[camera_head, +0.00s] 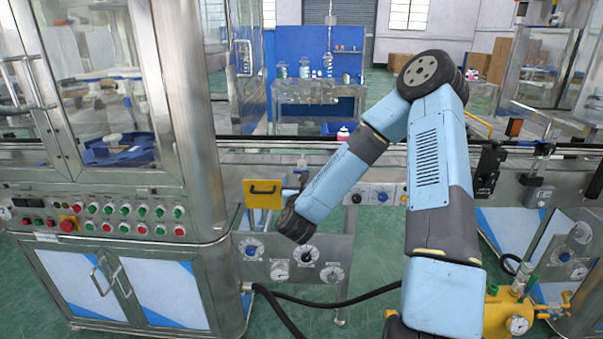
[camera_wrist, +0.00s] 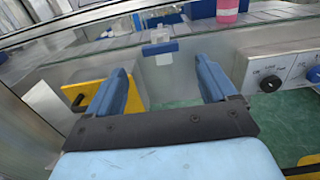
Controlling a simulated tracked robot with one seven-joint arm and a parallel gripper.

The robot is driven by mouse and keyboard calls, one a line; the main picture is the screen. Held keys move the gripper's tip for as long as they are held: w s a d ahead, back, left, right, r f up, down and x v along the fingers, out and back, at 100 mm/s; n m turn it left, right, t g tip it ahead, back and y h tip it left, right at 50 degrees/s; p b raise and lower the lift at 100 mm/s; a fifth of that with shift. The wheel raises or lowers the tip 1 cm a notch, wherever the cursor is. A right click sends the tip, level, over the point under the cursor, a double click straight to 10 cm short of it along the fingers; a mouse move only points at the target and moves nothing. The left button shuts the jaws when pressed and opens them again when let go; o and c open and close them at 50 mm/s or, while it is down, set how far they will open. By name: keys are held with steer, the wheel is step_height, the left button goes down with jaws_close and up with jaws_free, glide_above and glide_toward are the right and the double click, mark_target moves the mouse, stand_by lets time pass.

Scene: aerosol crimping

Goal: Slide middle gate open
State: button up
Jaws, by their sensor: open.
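In the wrist view, my gripper (camera_wrist: 160,68) is open, its two blue fingers wide apart with nothing between them. Ahead of the fingertips, a small clear piece with a blue bar (camera_wrist: 160,47) stands at the edge of the conveyor; it lies between the fingers in the picture, and I see no contact. It may be the middle gate's handle, but I cannot tell for sure. A yellow panel with a black handle (camera_wrist: 88,92) is left of my gripper, and it also shows in the head view (camera_head: 263,194). My fingers are hidden in the head view.
A pink-and-white can (camera_wrist: 228,10) stands on the conveyor (camera_wrist: 110,45), beyond the gripper. A panel of knobs (camera_wrist: 270,72) is at the right. A steel cabinet (camera_head: 205,100) stands left of my arm. A black hose (camera_head: 340,302) runs low in front.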

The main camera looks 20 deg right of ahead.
mark_target(301, 170)
steer(key=x, duration=0.9)
steer(key=shift+c, duration=0.4)
